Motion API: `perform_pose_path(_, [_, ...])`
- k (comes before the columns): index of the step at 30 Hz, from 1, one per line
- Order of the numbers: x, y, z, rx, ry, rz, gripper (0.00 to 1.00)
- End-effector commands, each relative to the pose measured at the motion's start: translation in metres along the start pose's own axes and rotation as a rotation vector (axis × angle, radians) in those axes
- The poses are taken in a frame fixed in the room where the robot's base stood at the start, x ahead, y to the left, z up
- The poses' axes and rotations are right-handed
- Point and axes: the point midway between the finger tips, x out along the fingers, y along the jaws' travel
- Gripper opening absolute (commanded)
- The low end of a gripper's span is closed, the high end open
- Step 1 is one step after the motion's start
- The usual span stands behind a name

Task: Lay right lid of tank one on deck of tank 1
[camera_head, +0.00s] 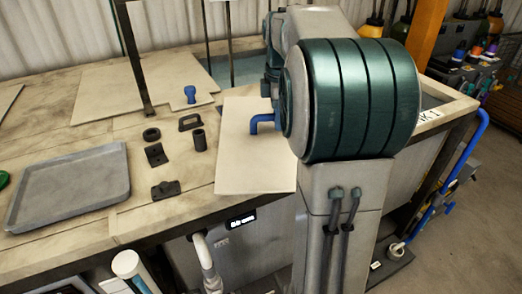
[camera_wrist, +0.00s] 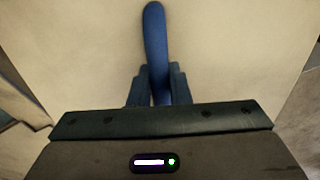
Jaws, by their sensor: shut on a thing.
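The right lid of tank one is a pale flat panel (camera_head: 240,165) with a blue handle (camera_head: 258,122). In the head view it is roughly level over the deck (camera_head: 95,222), near its front edge; I cannot tell whether it touches the deck. My gripper (camera_wrist: 157,80) is shut on the blue handle (camera_wrist: 154,35), which stands between its fingers. The lid (camera_wrist: 230,50) fills most of the wrist view. The TANK 1 label (camera_head: 428,116) shows partly on the right rim.
Another pale panel (camera_head: 120,90) with a blue knob (camera_head: 190,94) lies at the back left. Several dark small parts, including a short cylinder (camera_head: 199,139) and a ring (camera_head: 151,134), stand close left of the lid. A grey tray (camera_head: 70,187) lies farther left.

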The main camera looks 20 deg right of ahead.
Motion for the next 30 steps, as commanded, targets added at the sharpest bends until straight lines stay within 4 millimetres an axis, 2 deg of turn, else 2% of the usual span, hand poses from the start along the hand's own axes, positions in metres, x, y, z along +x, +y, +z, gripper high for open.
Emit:
perform_pose_path(6, [0.019,-0.029,-0.024,-0.004,0.0,0.002,0.0])
perform_pose_path(12, [0.032,-0.043,-0.036,-0.004,0.0,0.004,0.0])
perform_pose_path(17, [0.04,-0.045,-0.038,-0.003,-0.001,0.001,0.0])
perform_pose_path(24, [0.07,-0.045,-0.038,-0.003,0.0,0.001,0.0])
perform_pose_path(30, [0.074,-0.044,-0.038,-0.003,0.0,0.004,0.0])
